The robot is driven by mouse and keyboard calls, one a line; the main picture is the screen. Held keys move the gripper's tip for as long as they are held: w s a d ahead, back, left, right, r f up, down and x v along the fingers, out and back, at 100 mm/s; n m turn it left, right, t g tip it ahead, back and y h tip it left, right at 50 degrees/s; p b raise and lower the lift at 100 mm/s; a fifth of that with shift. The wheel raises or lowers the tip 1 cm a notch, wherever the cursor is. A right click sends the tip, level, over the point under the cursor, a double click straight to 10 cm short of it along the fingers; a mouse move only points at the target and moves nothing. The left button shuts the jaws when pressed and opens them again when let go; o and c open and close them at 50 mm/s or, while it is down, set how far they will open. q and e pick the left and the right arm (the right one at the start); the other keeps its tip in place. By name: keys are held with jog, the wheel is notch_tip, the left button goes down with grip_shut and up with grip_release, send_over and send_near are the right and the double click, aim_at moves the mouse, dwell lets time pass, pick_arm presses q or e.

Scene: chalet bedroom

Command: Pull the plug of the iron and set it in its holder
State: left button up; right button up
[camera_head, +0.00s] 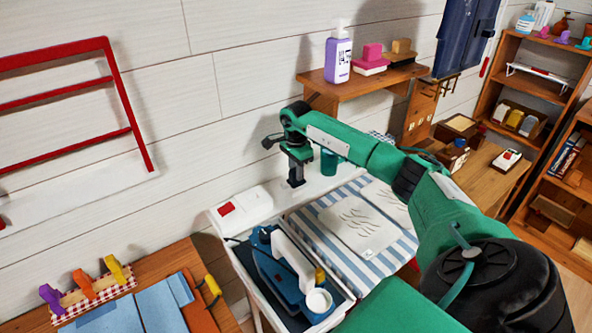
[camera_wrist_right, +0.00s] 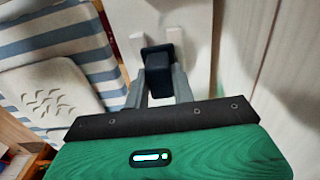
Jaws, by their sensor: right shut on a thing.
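The blue iron (camera_head: 277,283) with its white handle sits in the white-edged tray at the near end of the ironing table. My right gripper (camera_head: 296,182) reaches down over the table's white far strip, near the wall. In the right wrist view, the fingers (camera_wrist_right: 158,88) are shut on a dark, block-shaped plug (camera_wrist_right: 157,67). The plug is against or just above the white surface; I cannot tell whether it is seated in a socket. I cannot make out the plug's holder for certain. My left gripper is out of view.
A white box with a red switch (camera_head: 241,210) lies left of the gripper. A teal cup (camera_head: 329,162) stands just right of it. A wooden shelf (camera_head: 325,91) with a purple bottle (camera_head: 338,55) hangs behind. Folded cloth (camera_head: 362,222) lies on the striped cover.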

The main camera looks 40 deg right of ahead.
jog(key=shift+f, duration=0.15)
jog(key=o, duration=1.1)
jog(key=shift+c, duration=0.2)
